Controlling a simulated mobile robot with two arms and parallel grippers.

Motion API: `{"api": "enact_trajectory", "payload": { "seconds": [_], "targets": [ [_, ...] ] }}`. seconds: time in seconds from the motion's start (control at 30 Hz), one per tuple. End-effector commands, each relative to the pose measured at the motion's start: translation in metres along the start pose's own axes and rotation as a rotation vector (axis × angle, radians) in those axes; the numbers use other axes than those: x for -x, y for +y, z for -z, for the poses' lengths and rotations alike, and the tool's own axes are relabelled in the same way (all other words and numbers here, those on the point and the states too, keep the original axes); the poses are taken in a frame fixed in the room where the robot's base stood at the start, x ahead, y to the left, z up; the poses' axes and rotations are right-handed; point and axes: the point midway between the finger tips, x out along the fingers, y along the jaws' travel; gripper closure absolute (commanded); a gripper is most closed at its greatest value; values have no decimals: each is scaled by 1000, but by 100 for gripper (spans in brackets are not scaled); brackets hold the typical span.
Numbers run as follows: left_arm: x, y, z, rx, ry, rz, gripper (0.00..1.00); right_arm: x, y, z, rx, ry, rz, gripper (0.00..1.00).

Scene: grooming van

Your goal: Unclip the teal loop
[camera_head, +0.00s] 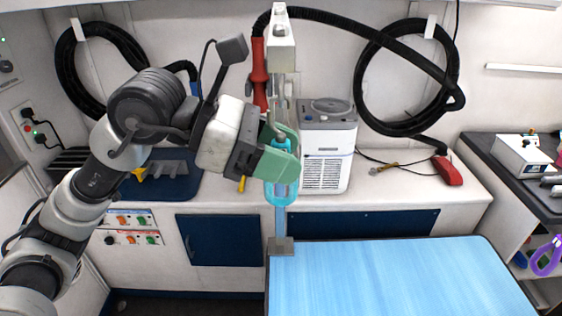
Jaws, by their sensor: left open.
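The teal loop (282,193) hangs down below the metal hardware of the upright post (281,52), at the edge of the blue grooming table. My left gripper (284,143), with green fingers, reaches in from the left at the top of the loop. Its fingers are open on either side of the loop's teal upper part and partly hide it. I cannot tell whether they touch it. The clip itself is mostly hidden. My right gripper is not in view.
The blue grooming table (390,280) is bare. A white appliance (328,150) stands on the counter behind the post. A red nozzle (259,75) hangs left of the post, and black hoses (365,70) are coiled on the wall.

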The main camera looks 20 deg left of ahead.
Motion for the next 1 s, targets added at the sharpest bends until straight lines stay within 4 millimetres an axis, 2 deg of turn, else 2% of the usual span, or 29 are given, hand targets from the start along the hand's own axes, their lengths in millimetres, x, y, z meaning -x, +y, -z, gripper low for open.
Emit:
{"api": "enact_trajectory", "payload": {
  "seconds": [0.07, 0.3, 0.37, 0.4, 1.0],
  "targets": [
    [0, 0, 0, 0, 0, 0, 49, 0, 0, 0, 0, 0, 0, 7],
    [0, 0, 0, 0, 0, 1, 84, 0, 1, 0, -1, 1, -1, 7],
    [0, 0, 0, 0, 0, 1, 93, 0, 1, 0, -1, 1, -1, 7],
    [0, 0, 0, 0, 0, 1, 95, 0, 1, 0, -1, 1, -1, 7],
    [6, 0, -12, 1, 0, 1, 95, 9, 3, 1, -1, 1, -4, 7]
  ]
}}
